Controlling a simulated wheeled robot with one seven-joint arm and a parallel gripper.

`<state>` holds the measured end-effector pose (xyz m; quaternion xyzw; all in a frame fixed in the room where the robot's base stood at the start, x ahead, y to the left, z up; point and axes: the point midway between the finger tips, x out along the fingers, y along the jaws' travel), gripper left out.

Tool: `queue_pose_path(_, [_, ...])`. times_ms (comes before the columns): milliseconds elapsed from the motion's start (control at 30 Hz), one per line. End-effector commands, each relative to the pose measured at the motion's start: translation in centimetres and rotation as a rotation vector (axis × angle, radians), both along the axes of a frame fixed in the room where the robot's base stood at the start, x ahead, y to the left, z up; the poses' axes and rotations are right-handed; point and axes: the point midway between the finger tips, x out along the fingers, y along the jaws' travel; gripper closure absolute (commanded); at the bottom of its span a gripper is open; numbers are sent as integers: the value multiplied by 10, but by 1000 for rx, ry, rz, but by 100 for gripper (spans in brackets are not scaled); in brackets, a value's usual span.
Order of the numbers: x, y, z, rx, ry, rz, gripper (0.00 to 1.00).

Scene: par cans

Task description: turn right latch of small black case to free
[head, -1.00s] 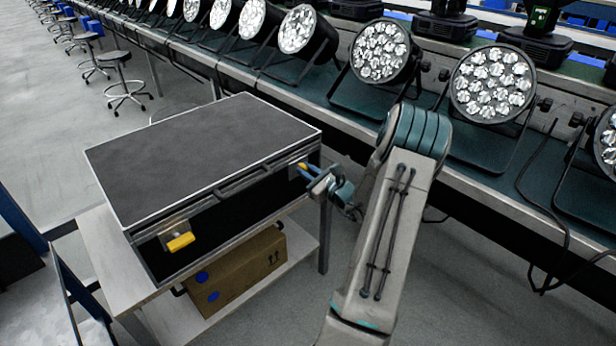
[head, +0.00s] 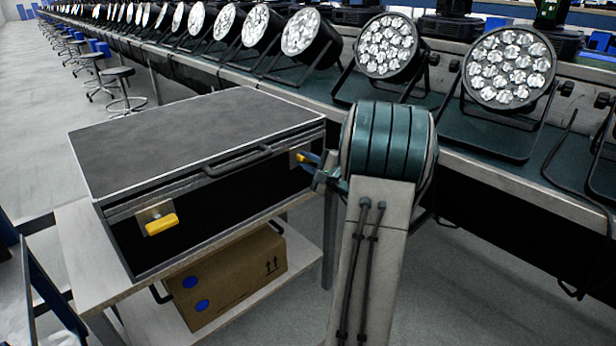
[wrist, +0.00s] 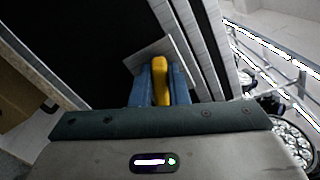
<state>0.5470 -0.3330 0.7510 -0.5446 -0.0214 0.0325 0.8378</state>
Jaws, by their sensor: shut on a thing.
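The small black case (head: 190,140) lies closed on a pale cart, with metal edging and a handle (head: 238,162) on its front. Its left latch (head: 160,224) is yellow on a metal plate and sits level along the front. The right latch (wrist: 161,78) is yellow too and shows in the wrist view between the blue fingers, on its metal plate (wrist: 188,66). My gripper (wrist: 163,88) is shut on this latch, one finger on each side. In the head view my gripper (head: 312,166) is at the case's right front, partly hidden by my arm.
A cardboard box (head: 225,280) with blue dots sits on the cart's lower shelf (head: 305,258). A long bench (head: 480,180) with rows of par cans (head: 508,68) runs behind and right of my arm. Stools (head: 120,90) stand at the far left.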

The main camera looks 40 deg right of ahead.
Motion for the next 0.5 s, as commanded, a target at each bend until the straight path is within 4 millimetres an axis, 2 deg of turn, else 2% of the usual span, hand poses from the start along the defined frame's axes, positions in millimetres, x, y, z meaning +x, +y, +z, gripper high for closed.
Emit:
queue_pose_path(33, [0,1,-10,-39,-4,2,100])
queue_pose_path(500, [0,2,-12,-328,-25,0,100])
